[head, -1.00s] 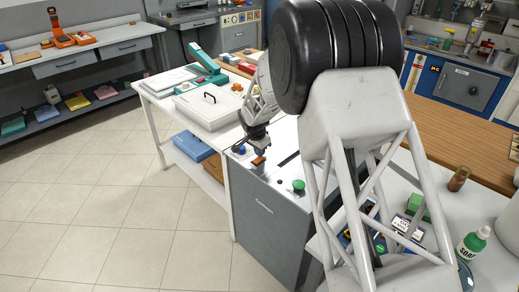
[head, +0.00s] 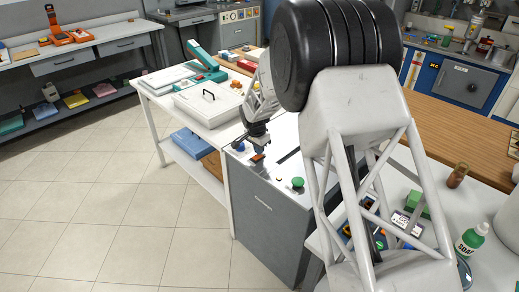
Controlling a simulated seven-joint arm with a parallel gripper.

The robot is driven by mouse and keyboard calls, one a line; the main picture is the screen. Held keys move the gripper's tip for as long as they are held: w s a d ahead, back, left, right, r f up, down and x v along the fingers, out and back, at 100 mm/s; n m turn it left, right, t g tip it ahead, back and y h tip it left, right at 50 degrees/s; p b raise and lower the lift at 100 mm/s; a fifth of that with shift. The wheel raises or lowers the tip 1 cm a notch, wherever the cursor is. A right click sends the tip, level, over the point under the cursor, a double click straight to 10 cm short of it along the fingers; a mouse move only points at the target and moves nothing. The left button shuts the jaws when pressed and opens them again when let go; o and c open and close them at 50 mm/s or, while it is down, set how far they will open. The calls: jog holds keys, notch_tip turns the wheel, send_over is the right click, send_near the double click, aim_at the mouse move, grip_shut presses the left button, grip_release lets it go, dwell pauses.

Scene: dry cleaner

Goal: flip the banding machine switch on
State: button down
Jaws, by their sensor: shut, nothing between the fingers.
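The banding machine appears to be the grey cabinet (head: 265,215) with a white top, right of the white table. A small orange-red rocker switch (head: 257,158) sits at the top's front edge, between a blue knob (head: 239,146) and a green button (head: 298,182). My gripper (head: 262,149) is shut and empty, pointing down just behind the switch. I cannot tell whether its fingertips touch the switch, and the switch's tilt is too small to read. My arm covers the right part of the machine's top.
A white lidded case (head: 208,101) and a green-handled device (head: 207,62) stand on the white table to the left. The tiled floor in front is clear.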

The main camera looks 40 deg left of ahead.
aim_at(255, 156)
jog(key=shift+s+r, duration=0.3)
jog(key=shift+s, duration=0.3)
jog(key=shift+r, duration=0.15)
notch_tip(255, 156, up, 14)
jog(key=s, duration=0.2)
jog(key=shift+s+f, duration=0.25)
jog(key=shift+s, duration=0.1)
dwell(0.3)
jog(key=shift+w+f+t, duration=0.15)
jog(key=shift+w+t, duration=0.15)
jog(key=shift+w, duration=0.3)
dwell(0.4)
jog(key=w+f, duration=0.1)
jog(key=f, duration=0.8)
jog(key=w+f, duration=0.1)
jog(key=f, duration=0.3)
jog(key=shift+w+f, duration=0.35)
